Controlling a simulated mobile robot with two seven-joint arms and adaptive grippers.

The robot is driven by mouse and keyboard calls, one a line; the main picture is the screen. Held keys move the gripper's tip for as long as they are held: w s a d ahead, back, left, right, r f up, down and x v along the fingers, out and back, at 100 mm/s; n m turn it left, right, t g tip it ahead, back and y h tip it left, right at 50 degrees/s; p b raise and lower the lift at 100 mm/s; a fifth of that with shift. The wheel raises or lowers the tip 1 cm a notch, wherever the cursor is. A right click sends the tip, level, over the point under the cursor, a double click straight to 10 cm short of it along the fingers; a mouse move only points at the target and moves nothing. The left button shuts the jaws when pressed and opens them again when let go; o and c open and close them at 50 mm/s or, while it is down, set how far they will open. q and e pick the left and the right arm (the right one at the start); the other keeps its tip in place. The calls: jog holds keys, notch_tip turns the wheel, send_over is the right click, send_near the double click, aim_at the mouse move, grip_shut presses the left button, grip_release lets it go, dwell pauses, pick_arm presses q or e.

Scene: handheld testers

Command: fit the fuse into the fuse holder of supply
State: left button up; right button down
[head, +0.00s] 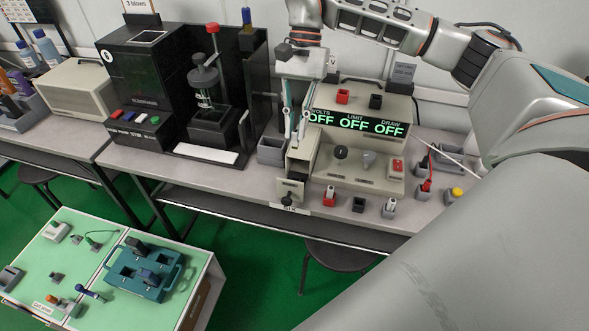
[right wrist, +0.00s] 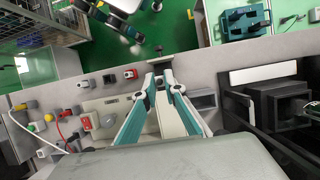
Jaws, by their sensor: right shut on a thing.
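The supply (head: 340,165) is a beige box at the right of the bench, with three green OFF readouts. Its fuse holder (head: 290,188) is at its left front, with a beige front plate, a dark opening and a black knob. My right gripper (head: 294,138) points down just above this opening. In the right wrist view my right gripper (right wrist: 161,80) has its teal fingers closing together at the tips. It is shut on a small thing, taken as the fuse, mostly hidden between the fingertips. I cannot tell whether it touches the holder.
A black tester (head: 150,75) stands left of the supply, with a small grey bin (head: 271,151) between them. Red, black and grey plugs (head: 359,204) stand along the front edge. A green-topped cart (head: 100,250) with a teal tray (head: 150,290) is at lower left.

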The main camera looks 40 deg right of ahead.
notch_tip(320, 180, down, 9)
jog(key=shift+r+b, duration=0.2)
jog(key=shift+b, duration=0.2)
jog(key=shift+f, duration=2.1)
jog(key=shift+f, duration=0.2)
jog(key=c, duration=2.1)
grip_release()
jog(key=shift+r, duration=0.1)
